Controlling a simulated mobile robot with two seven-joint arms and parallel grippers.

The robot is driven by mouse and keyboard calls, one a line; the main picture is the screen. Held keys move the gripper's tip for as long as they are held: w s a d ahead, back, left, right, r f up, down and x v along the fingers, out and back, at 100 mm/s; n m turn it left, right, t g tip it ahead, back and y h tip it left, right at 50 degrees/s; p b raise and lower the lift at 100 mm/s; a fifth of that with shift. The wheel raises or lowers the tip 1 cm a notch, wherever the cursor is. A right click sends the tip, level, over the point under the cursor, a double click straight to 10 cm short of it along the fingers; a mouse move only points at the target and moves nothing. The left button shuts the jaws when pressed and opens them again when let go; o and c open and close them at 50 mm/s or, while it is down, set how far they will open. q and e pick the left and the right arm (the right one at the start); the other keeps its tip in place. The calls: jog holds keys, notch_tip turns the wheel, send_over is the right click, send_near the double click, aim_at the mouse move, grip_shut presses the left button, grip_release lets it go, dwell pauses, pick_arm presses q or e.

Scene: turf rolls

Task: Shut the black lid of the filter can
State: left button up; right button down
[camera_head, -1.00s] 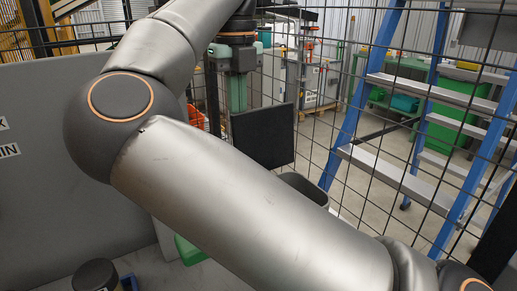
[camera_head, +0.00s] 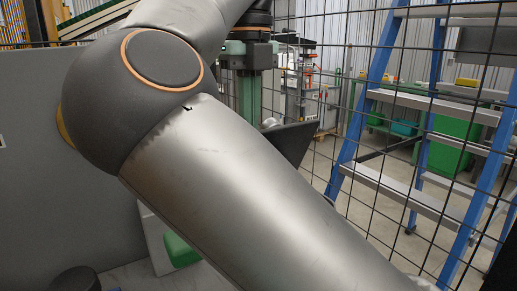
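The black lid (camera_head: 292,142) shows as a dark panel right of centre, beyond my arm. It stands open and leans over to the right; its lower part is hidden by my arm. The filter can is hidden behind my arm link. My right arm crosses the view from the lower right, bends at the left and runs up past the top edge. What looks like my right gripper (camera_head: 249,95), green and pointing down, is just left of and behind the lid. Its tips are hidden, so contact and opening cannot be told. My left gripper is not in view.
A black wire fence (camera_head: 345,150) spans the back. Beyond it are a blue ladder (camera_head: 365,95) and a green bin (camera_head: 448,142). A grey panel (camera_head: 30,190) fills the left. A green object (camera_head: 180,250) and a dark round object (camera_head: 75,280) are at lower left.

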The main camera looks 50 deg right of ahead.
pick_arm(q)
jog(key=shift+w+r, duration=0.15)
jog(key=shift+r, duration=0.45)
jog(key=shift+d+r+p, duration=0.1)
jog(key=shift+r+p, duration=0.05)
jog(key=shift+p, duration=0.55)
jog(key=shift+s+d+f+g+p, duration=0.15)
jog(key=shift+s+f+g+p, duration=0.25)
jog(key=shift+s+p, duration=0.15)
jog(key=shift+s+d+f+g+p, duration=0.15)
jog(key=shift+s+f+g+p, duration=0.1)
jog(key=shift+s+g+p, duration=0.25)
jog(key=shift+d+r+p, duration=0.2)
jog(key=shift+p, duration=0.3)
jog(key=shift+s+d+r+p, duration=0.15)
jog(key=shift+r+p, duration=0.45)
jog(key=shift+p, duration=0.25)
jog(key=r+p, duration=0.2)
jog(key=p, duration=0.1)
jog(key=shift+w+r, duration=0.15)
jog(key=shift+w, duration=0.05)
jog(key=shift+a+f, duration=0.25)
pick_arm(e)
notch_tip(320, 180, up, 9)
jog(key=shift+a, duration=0.25)
